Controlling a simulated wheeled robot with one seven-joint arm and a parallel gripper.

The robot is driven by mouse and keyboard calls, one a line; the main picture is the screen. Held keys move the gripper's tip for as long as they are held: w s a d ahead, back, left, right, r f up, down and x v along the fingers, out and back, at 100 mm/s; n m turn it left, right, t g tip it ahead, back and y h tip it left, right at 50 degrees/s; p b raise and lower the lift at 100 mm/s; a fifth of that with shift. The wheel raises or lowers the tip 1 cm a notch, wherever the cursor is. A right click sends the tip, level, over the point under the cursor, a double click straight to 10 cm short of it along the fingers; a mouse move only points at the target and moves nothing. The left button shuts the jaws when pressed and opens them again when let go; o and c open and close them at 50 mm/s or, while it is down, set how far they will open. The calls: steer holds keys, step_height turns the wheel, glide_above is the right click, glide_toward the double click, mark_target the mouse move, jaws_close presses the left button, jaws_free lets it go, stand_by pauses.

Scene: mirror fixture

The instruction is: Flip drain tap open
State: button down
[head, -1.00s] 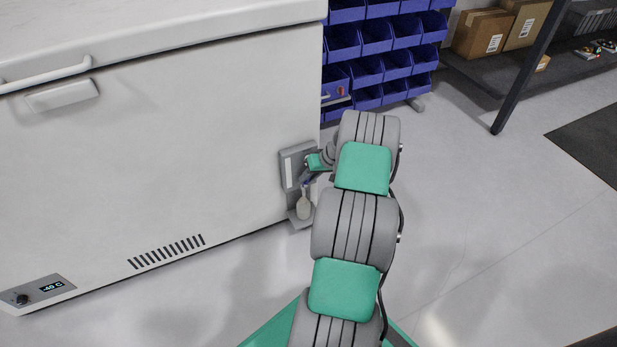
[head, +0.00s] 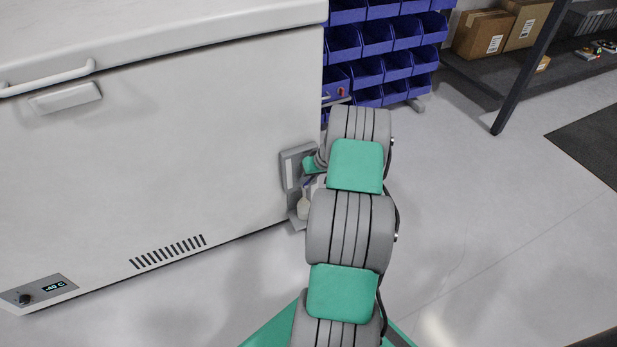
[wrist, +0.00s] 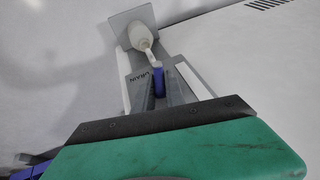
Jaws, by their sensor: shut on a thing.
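The drain fixture is a grey plate (head: 289,172) with a white strip, low on the right end of the white freezer's front. In the wrist view its plate (wrist: 176,92) carries the label "DRAIN". The blue tap lever (wrist: 159,78) stands in front of a pale spout. A white rounded bottle-like piece (wrist: 142,37) sits at the spout's end, above a small grey ledge (wrist: 133,17). My gripper (head: 311,167) is at the plate, shut on the blue tap lever. Its green housing hides the fingertips in the wrist view, and my arm covers part of the fixture in the head view.
The white freezer (head: 180,150) fills the left side. A rack of blue bins (head: 368,70) stands behind my arm. A dark shelf with cardboard boxes (head: 485,32) is at the back right.

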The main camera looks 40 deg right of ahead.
steer(key=c, duration=1.4)
jaws_free()
steer(key=p+v, duration=0.3)
steer(key=v, duration=0.4)
steer(key=shift+s+r, duration=0.2)
steer(key=shift+r, duration=0.15)
